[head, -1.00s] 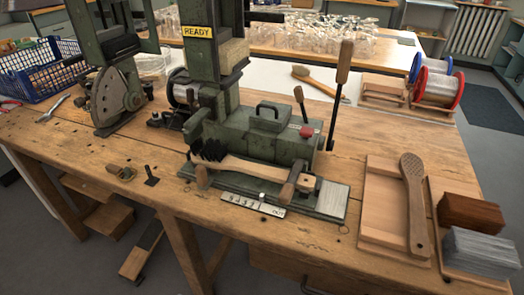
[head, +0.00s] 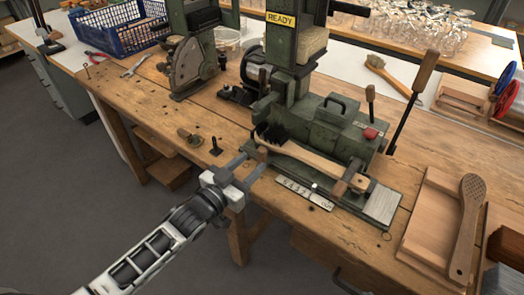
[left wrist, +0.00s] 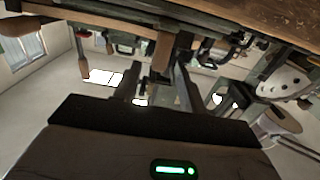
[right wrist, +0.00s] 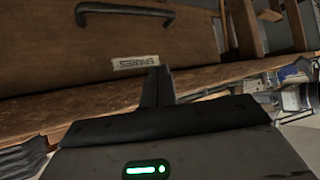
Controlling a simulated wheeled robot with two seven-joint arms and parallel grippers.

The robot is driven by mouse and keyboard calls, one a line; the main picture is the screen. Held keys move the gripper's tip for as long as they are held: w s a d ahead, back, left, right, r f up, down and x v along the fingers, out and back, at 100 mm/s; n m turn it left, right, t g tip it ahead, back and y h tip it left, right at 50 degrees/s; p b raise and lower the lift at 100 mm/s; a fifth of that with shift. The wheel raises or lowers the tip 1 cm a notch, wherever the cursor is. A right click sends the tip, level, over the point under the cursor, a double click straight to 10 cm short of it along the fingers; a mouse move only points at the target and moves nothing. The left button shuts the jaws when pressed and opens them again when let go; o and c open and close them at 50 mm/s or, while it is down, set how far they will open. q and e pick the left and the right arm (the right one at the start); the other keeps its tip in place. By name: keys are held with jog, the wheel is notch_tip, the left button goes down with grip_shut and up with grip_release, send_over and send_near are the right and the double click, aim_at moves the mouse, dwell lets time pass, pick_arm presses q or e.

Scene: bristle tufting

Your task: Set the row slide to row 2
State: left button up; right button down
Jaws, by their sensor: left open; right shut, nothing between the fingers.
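The green tufting machine (head: 325,135) stands on the bench with a yellow READY sign (head: 281,18). On its front edge is the row slide's pale number plate (head: 300,191), with a small knob near its middle; I cannot read which row it marks. A wooden brush (head: 312,162) with black bristles lies along the machine bed above the plate. My right gripper (right wrist: 156,80) is shut and empty, before a drawer.
The drawer (right wrist: 190,35) bears a SPARES label. A wooden tray (head: 428,225) with a paddle-shaped brush back (head: 467,215) lies right of the machine. A blue crate (head: 118,30) stands at the back left. Small pegs (head: 215,147) stand near the front edge.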

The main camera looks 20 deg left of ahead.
aim_at(259, 155)
pick_arm(q)
jog(key=x, duration=0.6)
